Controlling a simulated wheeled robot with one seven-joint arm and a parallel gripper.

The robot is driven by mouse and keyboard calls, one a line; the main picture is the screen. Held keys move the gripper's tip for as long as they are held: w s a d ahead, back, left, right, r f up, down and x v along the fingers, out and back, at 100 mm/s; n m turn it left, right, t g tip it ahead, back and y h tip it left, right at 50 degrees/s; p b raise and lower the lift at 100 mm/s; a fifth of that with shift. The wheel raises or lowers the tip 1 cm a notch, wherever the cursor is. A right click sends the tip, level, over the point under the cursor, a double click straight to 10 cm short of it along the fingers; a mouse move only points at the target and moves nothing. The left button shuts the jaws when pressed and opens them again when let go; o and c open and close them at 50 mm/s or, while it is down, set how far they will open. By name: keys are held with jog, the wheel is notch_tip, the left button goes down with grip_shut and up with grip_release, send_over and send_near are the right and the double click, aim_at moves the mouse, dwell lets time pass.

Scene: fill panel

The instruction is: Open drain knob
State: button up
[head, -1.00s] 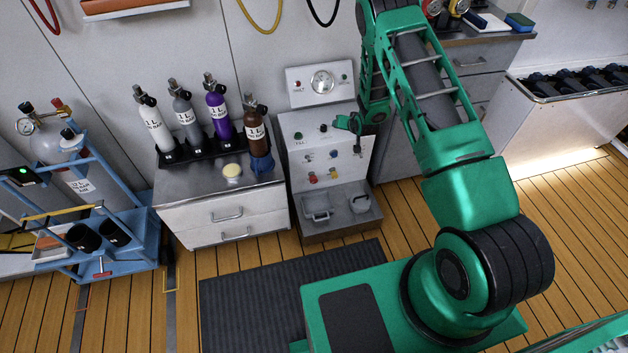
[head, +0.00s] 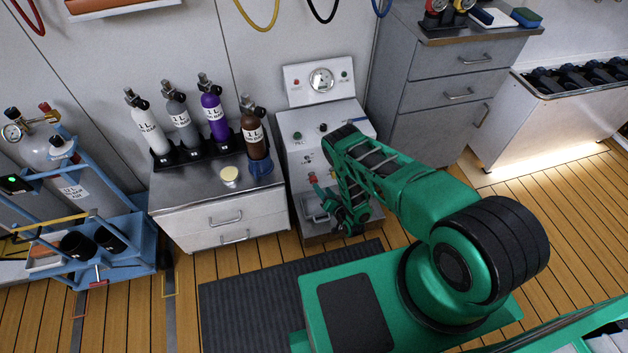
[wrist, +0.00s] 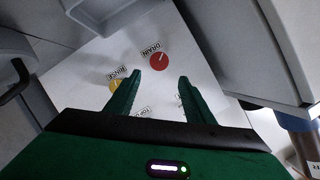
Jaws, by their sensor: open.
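The fill panel (head: 296,135) is a pale cabinet with a gauge on top. In the wrist view its white face (wrist: 205,85) appears with tilted labels. The red drain knob (wrist: 159,62), labelled DRAIN, has a white pointer line and shows just beyond the gap between my fingertips. A yellow knob (wrist: 116,86) is partly hidden by the left finger. My gripper (wrist: 160,77) is open, with nothing between its fingers, and appears apart from the red knob. In the head view my gripper (head: 319,190) is low in front of the panel, near a red knob (head: 312,178).
Below the panel face is a ledge with a grey container (head: 313,208). To the left stands a drawer cabinet (head: 205,222) with several labelled cylinders. To the right is a grey drawer unit (head: 440,95). A dark mat (head: 250,300) lies on the floor in front.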

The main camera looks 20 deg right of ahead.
aim_at(314, 182)
jog(key=x, duration=0.5)
jog(key=f+x, duration=0.1)
jog(key=x, duration=0.4)
jog(key=shift+s+a+f, duration=0.1)
jog(key=shift+s, duration=0.1)
jog(key=c, duration=1)
